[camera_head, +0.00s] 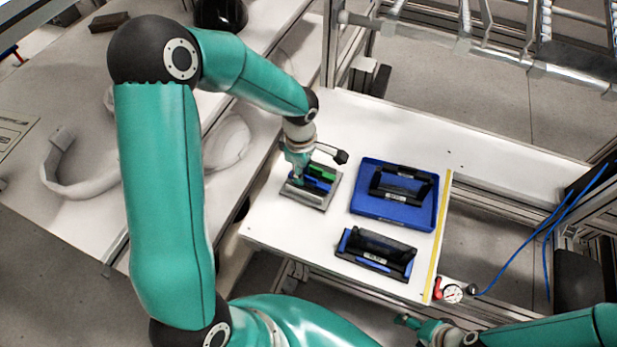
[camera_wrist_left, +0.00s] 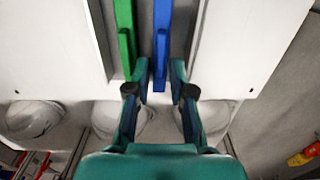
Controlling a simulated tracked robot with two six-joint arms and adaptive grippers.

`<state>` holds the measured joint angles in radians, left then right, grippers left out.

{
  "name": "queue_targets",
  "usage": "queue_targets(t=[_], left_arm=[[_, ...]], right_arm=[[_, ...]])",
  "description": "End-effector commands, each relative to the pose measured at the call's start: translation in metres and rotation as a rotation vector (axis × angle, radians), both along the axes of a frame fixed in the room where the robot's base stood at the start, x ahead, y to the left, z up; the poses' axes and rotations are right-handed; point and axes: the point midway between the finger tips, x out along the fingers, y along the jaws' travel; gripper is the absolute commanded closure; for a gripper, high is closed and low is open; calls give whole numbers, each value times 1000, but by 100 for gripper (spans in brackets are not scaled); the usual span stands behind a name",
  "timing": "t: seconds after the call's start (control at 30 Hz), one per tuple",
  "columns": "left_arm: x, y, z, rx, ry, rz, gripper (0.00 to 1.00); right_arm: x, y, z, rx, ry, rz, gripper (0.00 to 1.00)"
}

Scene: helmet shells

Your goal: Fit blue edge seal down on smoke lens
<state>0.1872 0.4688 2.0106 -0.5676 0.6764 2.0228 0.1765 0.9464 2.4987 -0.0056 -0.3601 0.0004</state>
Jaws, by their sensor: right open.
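The blue edge seal (camera_wrist_left: 162,38) is a narrow blue strip standing beside a green strip (camera_wrist_left: 124,35) in a grey holder (camera_head: 303,197). The blue strip also shows in the head view (camera_head: 318,183), partly hidden by my left gripper (camera_head: 299,178). In the left wrist view my left gripper (camera_wrist_left: 161,75) is open, its fingertips on either side of the blue strip. A dark lens (camera_head: 400,187) in a black frame lies in a blue tray (camera_head: 362,206). Another dark lens piece (camera_head: 378,246) with blue ends lies nearer me. My right gripper (camera_head: 404,322) is open near the front edge.
The white table (camera_head: 290,238) has free room between the holder and the lens pieces. Yellow tape (camera_head: 437,235) runs along its right side. A round dial gauge (camera_head: 452,293) and blue cables (camera_head: 545,232) are at the right. A white headset-like shape (camera_head: 75,180) lies left.

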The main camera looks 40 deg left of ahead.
Motion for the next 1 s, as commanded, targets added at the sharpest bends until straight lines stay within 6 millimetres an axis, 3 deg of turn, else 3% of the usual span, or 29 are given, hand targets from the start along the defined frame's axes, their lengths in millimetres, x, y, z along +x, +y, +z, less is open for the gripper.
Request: queue_targets(t=[0.17, 0.3, 0.73, 1.0], left_arm=[[0, 0, 0, 0, 0, 0, 79], [0, 0, 0, 0, -1, -1, 100], [1, 0, 4, 1, -3, -1, 100], [2, -1, 31, 0, -7, -1, 100]], right_arm=[[0, 0, 0, 0, 0, 0, 26], [0, 0, 0, 0, 1, 0, 26], [0, 0, -1, 0, 0, 0, 26], [0, 0, -5, 0, 0, 0, 26]])
